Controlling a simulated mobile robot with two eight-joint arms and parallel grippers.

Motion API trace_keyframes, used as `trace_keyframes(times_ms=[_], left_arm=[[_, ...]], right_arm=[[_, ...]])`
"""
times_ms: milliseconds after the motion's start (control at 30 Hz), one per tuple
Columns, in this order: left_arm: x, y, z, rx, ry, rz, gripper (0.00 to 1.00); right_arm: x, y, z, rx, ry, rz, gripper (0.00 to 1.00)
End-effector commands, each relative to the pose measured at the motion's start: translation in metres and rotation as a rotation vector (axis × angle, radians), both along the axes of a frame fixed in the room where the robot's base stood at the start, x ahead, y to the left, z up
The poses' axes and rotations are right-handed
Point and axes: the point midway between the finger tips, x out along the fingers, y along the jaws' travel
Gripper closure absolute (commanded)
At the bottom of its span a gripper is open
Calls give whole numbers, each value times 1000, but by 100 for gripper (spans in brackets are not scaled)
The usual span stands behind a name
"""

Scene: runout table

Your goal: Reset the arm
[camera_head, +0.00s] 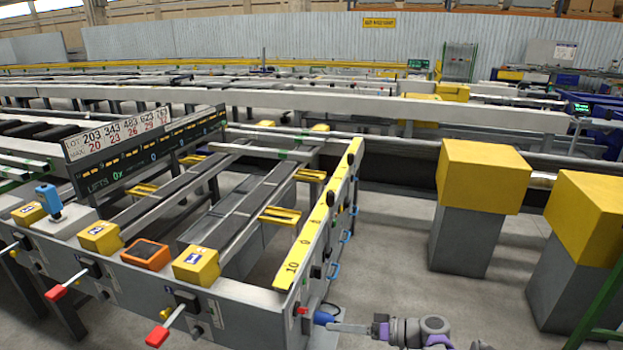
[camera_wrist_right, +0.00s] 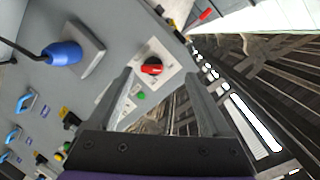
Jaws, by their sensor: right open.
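My right gripper (camera_head: 338,327) shows at the bottom centre of the head view, by the front right corner of the runout table (camera_head: 245,300). In the right wrist view the right gripper (camera_wrist_right: 160,85) has its two fingers apart with nothing held between them. A red rotary switch (camera_wrist_right: 152,68) on a pale plate lies beyond the fingertips on the grey panel. I cannot tell whether the fingers touch it. My left gripper is not in view.
A blue plug (camera_wrist_right: 62,54) with a cable sits on the panel beside the switch, with a green button (camera_wrist_right: 141,95) nearby. Two grey posts with yellow tops (camera_head: 484,175) (camera_head: 590,215) stand to the right. Open floor lies between the table and the posts.

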Motion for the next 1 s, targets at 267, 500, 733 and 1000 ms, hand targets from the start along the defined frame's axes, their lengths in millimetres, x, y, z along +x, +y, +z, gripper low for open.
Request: trace_keyframes(times_ms=[267, 500, 733, 1000], left_arm=[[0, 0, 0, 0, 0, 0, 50], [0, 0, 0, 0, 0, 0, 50], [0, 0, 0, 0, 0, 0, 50], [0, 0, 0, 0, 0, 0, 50]], right_arm=[[-92, 14, 18, -347, 251, -79, 18], [-186, -8, 15, -643, 368, -214, 18], [-266, -45, 3, -883, 385, -367, 18], [-322, -81, -11, -1050, 340, -500, 18]])
